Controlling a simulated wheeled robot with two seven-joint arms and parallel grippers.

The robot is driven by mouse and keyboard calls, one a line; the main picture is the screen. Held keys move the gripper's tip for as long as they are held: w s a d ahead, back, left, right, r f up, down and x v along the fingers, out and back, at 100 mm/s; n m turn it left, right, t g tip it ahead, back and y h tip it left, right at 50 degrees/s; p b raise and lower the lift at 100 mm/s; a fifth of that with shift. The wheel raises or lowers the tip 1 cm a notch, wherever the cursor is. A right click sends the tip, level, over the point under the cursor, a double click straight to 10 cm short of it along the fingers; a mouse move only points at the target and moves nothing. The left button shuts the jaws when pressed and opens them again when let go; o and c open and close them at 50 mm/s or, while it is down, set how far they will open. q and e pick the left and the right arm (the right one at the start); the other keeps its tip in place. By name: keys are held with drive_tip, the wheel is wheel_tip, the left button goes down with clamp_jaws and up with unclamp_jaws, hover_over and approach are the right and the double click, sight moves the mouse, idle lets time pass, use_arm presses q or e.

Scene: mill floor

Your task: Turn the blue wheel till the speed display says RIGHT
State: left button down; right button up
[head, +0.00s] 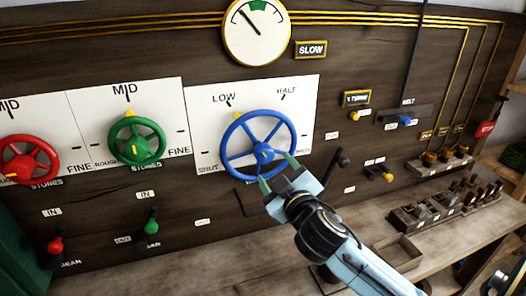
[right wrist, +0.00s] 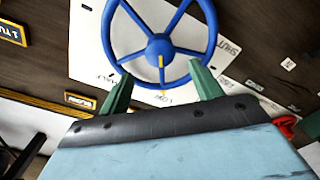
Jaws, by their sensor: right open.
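The blue wheel (head: 258,146) is mounted on a white panel with LOW, HALF and SHUT marks. Its yellow pointer (head: 239,115) is at the upper left of the rim, near LOW. The speed display (head: 311,49) reads SLOW. My right gripper (head: 278,170) is open and empty in front of the wheel's lower right part. In the right wrist view the green fingers (right wrist: 162,90) stand apart, with the blue wheel (right wrist: 160,48) between and beyond their tips. I cannot tell whether they touch the rim. My left gripper is out of view.
A round dial (head: 257,31) has its needle left of a green band. A green wheel (head: 136,141) and a red wheel (head: 28,160) are on the left. A black crank handle (head: 341,159) is close to the right of the blue wheel. A wooden bench (head: 190,268) runs below.

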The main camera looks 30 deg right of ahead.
sight(266, 157)
drive_tip(key=p+x, duration=0.1)
drive_tip(key=x, duration=0.8)
drive_tip(key=shift+w+d+f, duration=0.1)
drive_tip(key=shift+w, duration=0.1)
drive_tip(key=c, duration=1)
